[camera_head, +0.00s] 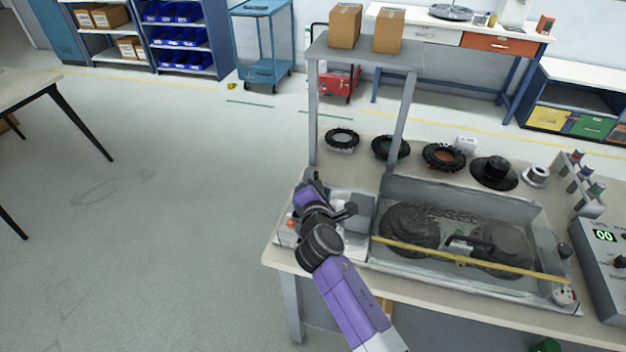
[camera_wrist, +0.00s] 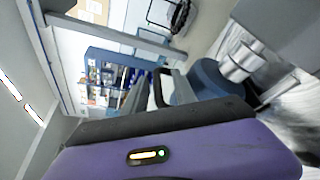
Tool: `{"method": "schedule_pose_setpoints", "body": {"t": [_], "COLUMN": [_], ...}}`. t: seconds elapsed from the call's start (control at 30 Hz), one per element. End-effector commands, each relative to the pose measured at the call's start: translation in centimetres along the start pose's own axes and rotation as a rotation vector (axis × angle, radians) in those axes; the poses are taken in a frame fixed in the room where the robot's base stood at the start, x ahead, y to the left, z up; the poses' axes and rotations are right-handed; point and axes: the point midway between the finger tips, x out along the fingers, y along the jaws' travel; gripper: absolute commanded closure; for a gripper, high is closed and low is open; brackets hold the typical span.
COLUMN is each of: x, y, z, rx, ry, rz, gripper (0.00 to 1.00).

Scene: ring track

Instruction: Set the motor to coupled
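A blue cylinder with a stepped silver shaft (camera_wrist: 238,66), which looks like the motor, is at the right in the wrist view, close beside my gripper (camera_wrist: 158,88). In the head view I cannot make the motor out clearly; my purple arm covers much of the bench's left end. My gripper appears open, with a gap between its dark fingers and nothing clearly held. A grey tray (camera_head: 470,192) on the bench holds dark round parts (camera_head: 412,228) to the right of my arm. I cannot tell whether the motor is coupled to anything.
A yellow bar (camera_head: 470,259) crosses the tray's front. Several tyres (camera_head: 444,157) and a black hub (camera_head: 494,172) stand behind it. A grey raised shelf (camera_head: 365,52) with two cartons (camera_head: 345,25) rises behind my arm. A control box (camera_head: 604,240) reads 00.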

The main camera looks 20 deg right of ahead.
Motion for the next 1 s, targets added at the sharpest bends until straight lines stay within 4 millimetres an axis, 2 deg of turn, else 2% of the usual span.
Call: {"method": "schedule_pose_setpoints", "body": {"t": [0.33,0.73,1.0], "x": [-0.5,-6.3,-7.8], "y": [0.0,0.0,0.0], "z": [0.1,0.0,0.1], "rx": [0.001,0.001,0.001], "ry": [-0.002,0.000,-0.001], "rz": [0.000,0.001,0.000], "gripper": [0.67,0.67,0.67]}}
